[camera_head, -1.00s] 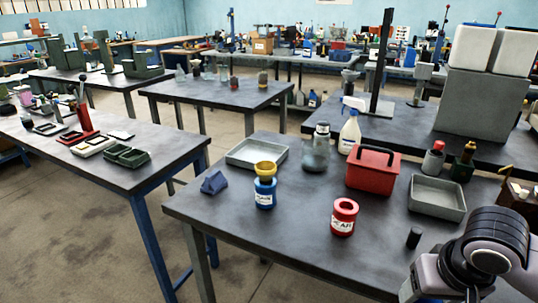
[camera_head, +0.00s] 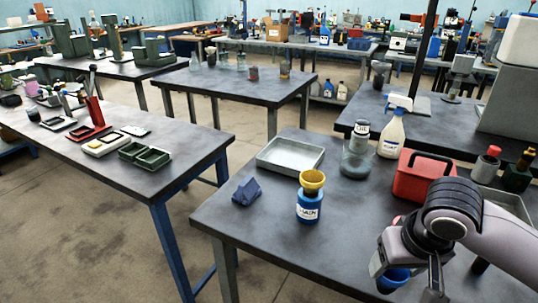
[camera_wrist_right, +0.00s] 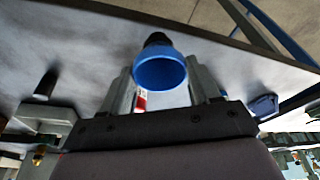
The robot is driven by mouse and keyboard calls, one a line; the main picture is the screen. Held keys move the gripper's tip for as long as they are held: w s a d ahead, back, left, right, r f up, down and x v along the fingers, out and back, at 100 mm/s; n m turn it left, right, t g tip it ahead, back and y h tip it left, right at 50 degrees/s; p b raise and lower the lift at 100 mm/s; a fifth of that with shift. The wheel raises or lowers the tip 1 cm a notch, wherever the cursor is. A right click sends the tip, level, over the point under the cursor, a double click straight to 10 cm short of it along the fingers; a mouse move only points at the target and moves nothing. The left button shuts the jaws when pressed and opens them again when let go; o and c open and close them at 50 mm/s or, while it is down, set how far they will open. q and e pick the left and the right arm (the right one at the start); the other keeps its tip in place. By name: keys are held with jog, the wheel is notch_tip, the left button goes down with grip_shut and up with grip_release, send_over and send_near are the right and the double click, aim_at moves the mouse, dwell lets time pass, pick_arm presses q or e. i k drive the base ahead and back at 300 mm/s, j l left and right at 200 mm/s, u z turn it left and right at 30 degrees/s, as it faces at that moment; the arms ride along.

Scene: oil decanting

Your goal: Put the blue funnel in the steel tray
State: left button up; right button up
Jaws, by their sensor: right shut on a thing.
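My right gripper (camera_head: 406,277) is shut on the blue funnel (camera_head: 393,279) at the lower right of the head view. In the right wrist view the funnel (camera_wrist_right: 160,72) sits between the two fingers with its round mouth towards the camera. A shallow grey metal tray (camera_head: 268,158) lies empty at the back left of the near table. A second grey tray (camera_head: 512,200) at the right is partly hidden by my arm. The gripper and funnel are in front of and to the right of the first tray. My left gripper is not in view.
A blue bottle with a yellow funnel (camera_head: 309,200) stands in front of the left tray. A dark blue block (camera_head: 246,191) lies to its left.

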aim_at(291, 157)
jog(key=i+j+u, duration=0.35)
jog(key=i+l, duration=0.1)
jog(key=i, duration=0.6)
